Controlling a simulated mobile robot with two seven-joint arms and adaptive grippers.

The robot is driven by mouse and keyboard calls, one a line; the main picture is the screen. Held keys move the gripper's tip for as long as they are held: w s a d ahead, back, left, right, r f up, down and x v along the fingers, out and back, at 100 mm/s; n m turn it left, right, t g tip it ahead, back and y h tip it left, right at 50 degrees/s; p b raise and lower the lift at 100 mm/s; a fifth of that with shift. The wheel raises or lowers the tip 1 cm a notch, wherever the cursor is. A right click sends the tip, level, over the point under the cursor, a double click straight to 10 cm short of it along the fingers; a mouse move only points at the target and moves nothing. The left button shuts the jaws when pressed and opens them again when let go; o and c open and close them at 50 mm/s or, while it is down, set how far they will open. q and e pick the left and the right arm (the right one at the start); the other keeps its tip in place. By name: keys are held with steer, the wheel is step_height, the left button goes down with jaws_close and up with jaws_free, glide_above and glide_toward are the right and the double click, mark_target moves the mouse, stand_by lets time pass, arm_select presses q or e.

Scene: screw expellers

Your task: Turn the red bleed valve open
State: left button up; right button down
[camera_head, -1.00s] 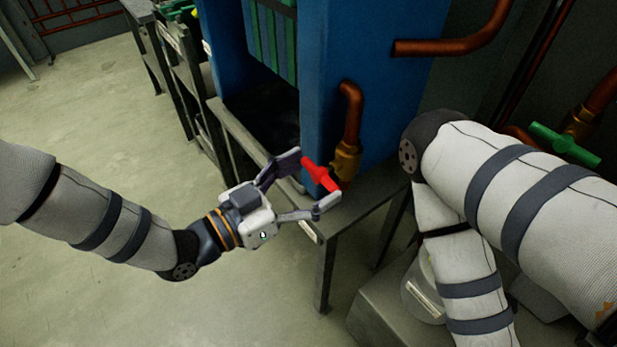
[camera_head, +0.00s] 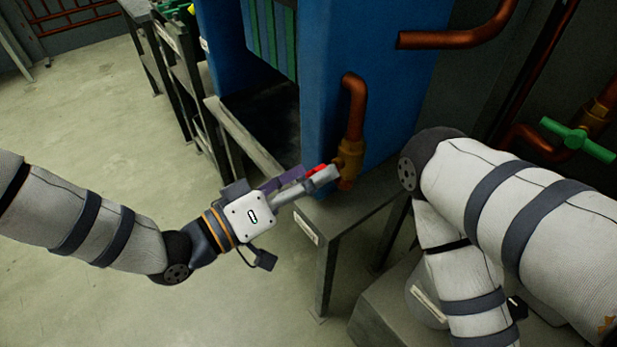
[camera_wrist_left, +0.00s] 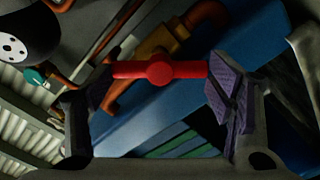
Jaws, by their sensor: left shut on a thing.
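The red bleed valve handle (camera_head: 317,168) sits on a brass fitting (camera_head: 348,156) below a bent copper pipe (camera_head: 354,95), at the blue machine's front corner. In the head view, only a small part of it shows between the fingers. In the left wrist view, the red handle (camera_wrist_left: 160,72) spans crosswise from one finger pad to the other. My left gripper (camera_head: 313,178) is shut on the handle's two ends, with its fingers nearly in line with each other in the head view. My right arm shows at the right, but its gripper is out of view.
The blue machine (camera_head: 375,65) stands on a grey metal table (camera_head: 350,212) just behind the valve. A green valve handle (camera_head: 578,140) is on piping at the far right. Another copper pipe (camera_head: 450,38) is above. The floor (camera_head: 90,130) at left is open.

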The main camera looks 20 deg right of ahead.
arm_select(q)
steer(key=shift+f+n+b, duration=0.1)
steer(key=shift+n+b, duration=1.1)
steer(key=shift+n, duration=3)
arm_select(e)
steer(key=shift+s+f+g, duration=0.15)
steer(key=shift+s+f, duration=0.3)
steer(key=shift+f, duration=0.2)
steer(key=shift+s+f+g, duration=0.15)
steer(key=shift+s+f, duration=0.25)
steer(key=shift+f, duration=0.2)
arm_select(q)
steer(key=o, duration=1.2)
steer(key=shift+c, duration=0.2)
steer(key=shift+a, duration=0.1)
steer(key=v, duration=1.1)
steer(key=shift+s+a, duration=0.15)
steer(key=shift+a, duration=0.25)
